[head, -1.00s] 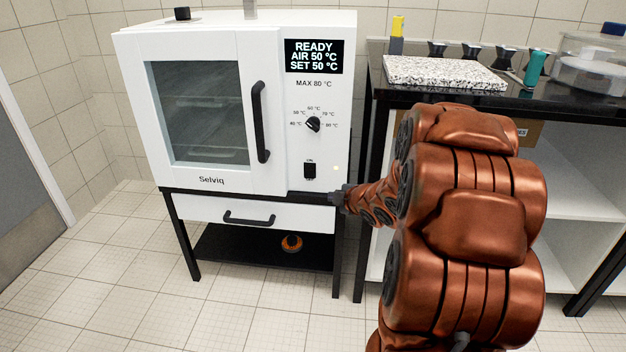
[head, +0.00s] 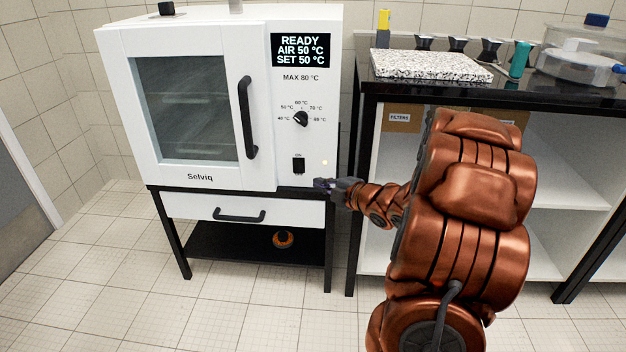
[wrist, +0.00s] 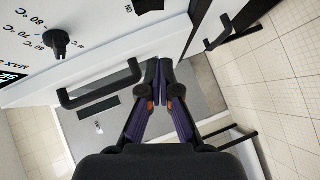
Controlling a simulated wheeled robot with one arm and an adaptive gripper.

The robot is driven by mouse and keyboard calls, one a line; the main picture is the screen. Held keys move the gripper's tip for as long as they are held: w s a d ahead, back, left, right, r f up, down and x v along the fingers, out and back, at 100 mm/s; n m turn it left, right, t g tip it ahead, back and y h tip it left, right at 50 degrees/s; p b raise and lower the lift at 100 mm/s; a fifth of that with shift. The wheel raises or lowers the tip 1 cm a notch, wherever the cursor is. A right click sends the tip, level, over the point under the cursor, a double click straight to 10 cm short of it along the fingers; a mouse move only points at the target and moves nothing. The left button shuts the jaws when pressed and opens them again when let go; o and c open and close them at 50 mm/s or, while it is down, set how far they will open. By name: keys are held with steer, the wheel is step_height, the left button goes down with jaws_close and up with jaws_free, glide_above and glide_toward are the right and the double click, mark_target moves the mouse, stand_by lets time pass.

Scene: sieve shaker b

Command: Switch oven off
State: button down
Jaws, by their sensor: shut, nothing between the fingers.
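The white oven (head: 286,95) stands on a black-framed table, its door (head: 115,100) shut. Its display (head: 301,50) is lit and reads READY, AIR 50 °C, SET 50 °C. A black rocker switch (head: 298,165) marked ON sits low on the front panel, below the black dial (head: 300,119). A small light (head: 325,162) glows right of the switch. My gripper (head: 320,185) is just below and right of the switch, apart from it. In the wrist view my gripper (wrist: 160,68) is shut and empty; the switch (wrist: 150,5) is at the top edge and the dial (wrist: 58,40) at upper left.
The oven door handle (head: 248,117) sticks out left of the panel. A drawer with a black handle (head: 239,216) is under the oven. A black-topped bench (head: 450,92) stands at right, holding a speckled slab (head: 430,66). An orange object (head: 283,239) lies on the lower shelf.

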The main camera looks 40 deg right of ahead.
steer(key=b, duration=0.2)
glide_toward(295, 171)
steer(key=w+a, duration=0.3)
steer(key=shift+w+d+f+b, duration=0.25)
steer(key=shift+w+d+f, duration=0.1)
steer(key=shift+w+d, duration=0.3)
steer(key=shift+w+d+f+b, duration=0.25)
steer(key=shift+w+d+f, duration=0.15)
steer(key=shift+w, duration=0.5)
steer(key=shift+w+d+f+b, duration=0.15)
steer(key=shift+f+b, duration=0.15)
steer(key=shift+b, duration=0.65)
steer(key=shift+r, duration=0.25)
